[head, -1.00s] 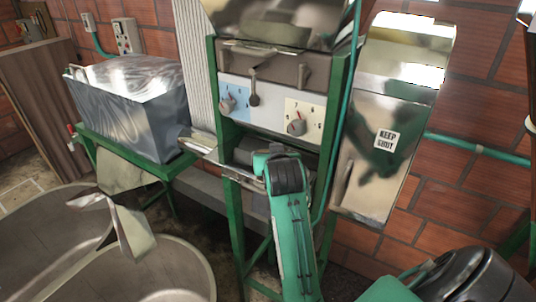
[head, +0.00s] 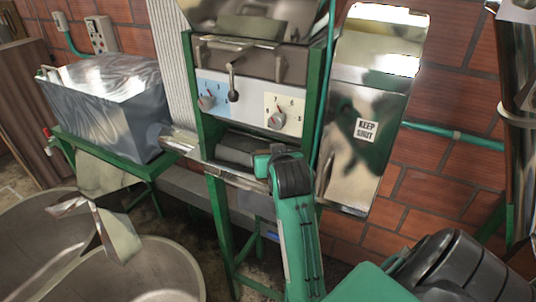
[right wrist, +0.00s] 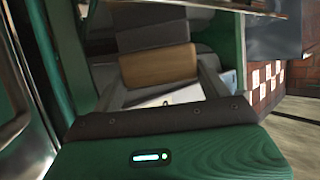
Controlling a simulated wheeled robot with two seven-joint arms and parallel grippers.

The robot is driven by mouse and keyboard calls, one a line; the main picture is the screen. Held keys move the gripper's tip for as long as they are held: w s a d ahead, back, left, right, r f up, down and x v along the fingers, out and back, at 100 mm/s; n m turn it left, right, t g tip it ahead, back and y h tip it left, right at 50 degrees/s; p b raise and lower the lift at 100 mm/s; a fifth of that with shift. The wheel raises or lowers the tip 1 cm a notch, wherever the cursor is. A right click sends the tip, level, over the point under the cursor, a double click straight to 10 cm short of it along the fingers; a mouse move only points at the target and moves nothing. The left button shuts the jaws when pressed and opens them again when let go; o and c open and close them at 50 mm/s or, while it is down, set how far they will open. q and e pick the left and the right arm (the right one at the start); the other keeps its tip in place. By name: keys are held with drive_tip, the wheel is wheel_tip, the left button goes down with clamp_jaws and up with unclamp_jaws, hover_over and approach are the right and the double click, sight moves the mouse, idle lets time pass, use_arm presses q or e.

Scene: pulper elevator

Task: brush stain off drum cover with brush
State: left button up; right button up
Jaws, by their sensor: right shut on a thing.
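A dark grey rounded cover (head: 238,150), which looks like the drum cover, sits in the opening below the control panel. I cannot make out the stain on it. My right arm reaches up to this opening, with its wrist at the cover's right end. In the right wrist view my right gripper (right wrist: 160,86) is shut, and a tan wooden block (right wrist: 158,65), apparently the brush, shows beyond its palm. The bristles are hidden, and I cannot tell whether the brush touches the cover. My left gripper is not in view.
The green machine frame (head: 217,222) stands around the opening. A steel panel marked KEEP SHUT (head: 360,165) is to the right. A grey metal box (head: 110,115) on a green stand and round metal tubs (head: 140,275) are to the left.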

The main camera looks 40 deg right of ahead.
drive_tip(key=shift+s+d+f, duration=0.1)
drive_tip(key=shift+s+d, duration=0.05)
drive_tip(key=shift+s, duration=0.4)
drive_tip(key=shift+s+d, duration=0.15)
drive_tip(key=shift+s, duration=0.35)
drive_tip(key=shift+a, duration=0.15)
drive_tip(key=shift+s+a, duration=0.15)
drive_tip(key=shift+a, duration=0.1)
drive_tip(key=shift+w+a, duration=0.4)
drive_tip(key=shift+w, duration=0.6)
drive_tip(key=shift+w+a, duration=0.45)
drive_tip(key=shift+w, duration=0.5)
drive_tip(key=shift+w+a, duration=0.4)
drive_tip(key=shift+w, duration=0.6)
drive_tip(key=shift+w+a, duration=0.3)
drive_tip(key=shift+w, duration=0.45)
drive_tip(key=shift+w+a, duration=0.35)
drive_tip(key=shift+w, duration=0.45)
drive_tip(key=shift+w+a, duration=0.3)
drive_tip(key=shift+w, duration=0.45)
drive_tip(key=shift+s+d, duration=0.3)
drive_tip(key=shift+s, duration=0.45)
drive_tip(key=shift+s+d, duration=0.3)
drive_tip(key=shift+s, duration=0.45)
